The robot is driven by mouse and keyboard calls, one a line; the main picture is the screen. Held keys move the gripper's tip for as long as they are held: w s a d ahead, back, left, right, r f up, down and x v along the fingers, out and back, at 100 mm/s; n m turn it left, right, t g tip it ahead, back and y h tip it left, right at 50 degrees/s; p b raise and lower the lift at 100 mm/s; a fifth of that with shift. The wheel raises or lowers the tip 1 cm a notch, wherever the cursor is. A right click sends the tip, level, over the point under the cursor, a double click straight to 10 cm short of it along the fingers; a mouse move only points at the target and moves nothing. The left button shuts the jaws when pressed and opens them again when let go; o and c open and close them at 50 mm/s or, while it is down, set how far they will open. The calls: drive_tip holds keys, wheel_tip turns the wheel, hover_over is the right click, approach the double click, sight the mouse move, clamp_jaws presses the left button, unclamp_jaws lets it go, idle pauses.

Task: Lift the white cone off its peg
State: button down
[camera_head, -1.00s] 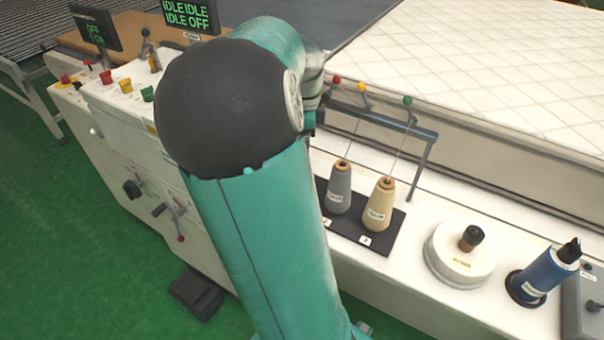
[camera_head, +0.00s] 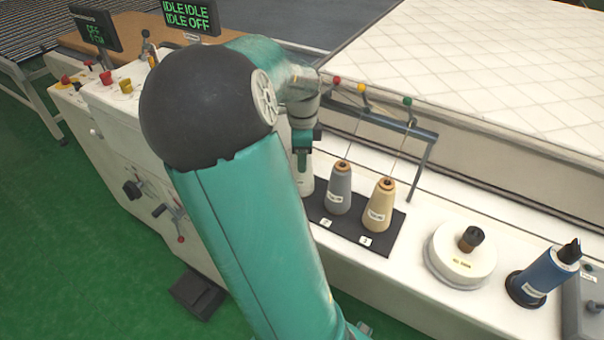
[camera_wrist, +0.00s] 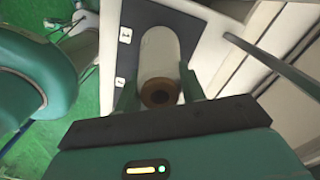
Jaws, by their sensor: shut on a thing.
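The white cone (camera_head: 307,183) shows partly in the head view, at the left end of the black peg board (camera_head: 383,243), with my arm hiding the rest of it. In the wrist view the white cone (camera_wrist: 160,50) lies between my two fingers, its brown top end (camera_wrist: 159,93) facing the camera. My gripper (camera_head: 302,160) points down over the cone and is shut on it near the top; it also shows in the wrist view (camera_wrist: 160,88). The peg is hidden, and I cannot tell whether the cone's base touches the board.
A grey cone (camera_head: 340,188) and a cream cone (camera_head: 380,205) stand to the right on the board. A thread rail (camera_head: 425,133) with coloured balls runs behind them.

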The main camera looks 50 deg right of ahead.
wheel_tip(320, 180, up, 10)
idle(0.6)
drive_tip(key=shift+w, duration=0.1)
